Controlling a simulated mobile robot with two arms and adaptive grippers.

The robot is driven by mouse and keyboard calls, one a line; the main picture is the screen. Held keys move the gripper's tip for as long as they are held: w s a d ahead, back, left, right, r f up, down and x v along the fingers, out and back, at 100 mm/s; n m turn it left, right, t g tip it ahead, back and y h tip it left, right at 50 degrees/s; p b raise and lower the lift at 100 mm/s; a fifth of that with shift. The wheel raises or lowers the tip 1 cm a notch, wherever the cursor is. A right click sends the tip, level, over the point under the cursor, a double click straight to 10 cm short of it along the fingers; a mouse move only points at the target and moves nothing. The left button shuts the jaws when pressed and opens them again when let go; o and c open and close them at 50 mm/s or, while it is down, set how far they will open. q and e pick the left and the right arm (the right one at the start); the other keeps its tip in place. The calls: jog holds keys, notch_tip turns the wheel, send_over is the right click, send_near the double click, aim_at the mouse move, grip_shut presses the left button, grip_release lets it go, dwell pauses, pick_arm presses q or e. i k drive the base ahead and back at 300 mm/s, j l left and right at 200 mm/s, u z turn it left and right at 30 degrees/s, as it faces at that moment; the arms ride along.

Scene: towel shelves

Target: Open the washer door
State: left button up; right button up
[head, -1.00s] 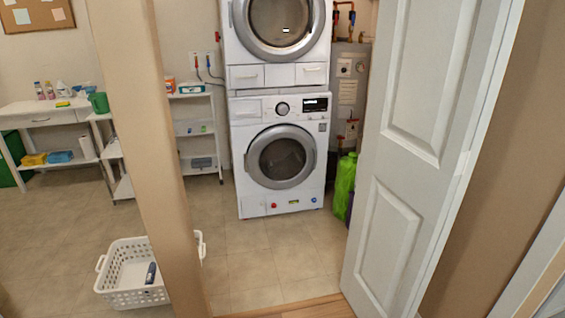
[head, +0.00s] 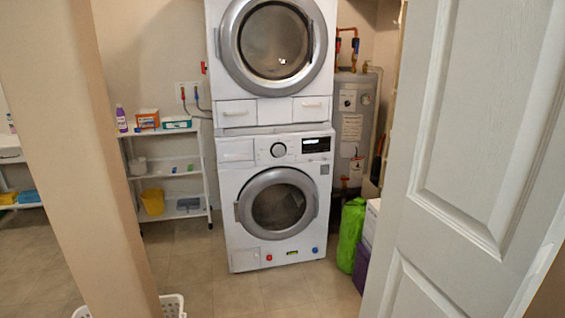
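The washer (head: 230,203) is the lower white machine of a stack, straight ahead through a doorway in the head view. A panel with a knob and a dark display sits above the door. The upper machine (head: 222,108) also has a round door, and it looks shut. Neither of my grippers is in view.
A white paneled door (head: 460,140) stands open on the right, and a beige post (head: 85,150) on the left. Floor (head: 290,292) before the washer is clear. A green bag (head: 350,235) stands to its right, a white shelf (head: 170,163) to its left. A basket (head: 172,305) is at the bottom edge.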

aim_at(245, 214)
jog(key=i+z, duration=0.15)
jog(key=i, duration=0.45)
jog(key=i+j+z, duration=0.15)
jog(key=i, duration=0.45)
jog(key=i+j+z, duration=0.2)
jog(key=i, duration=0.4)
jog(key=i+j+z, duration=0.25)
jog(key=i+z, duration=0.25)
jog(key=i+j+z, duration=0.75)
jog(key=j+z, duration=0.2)
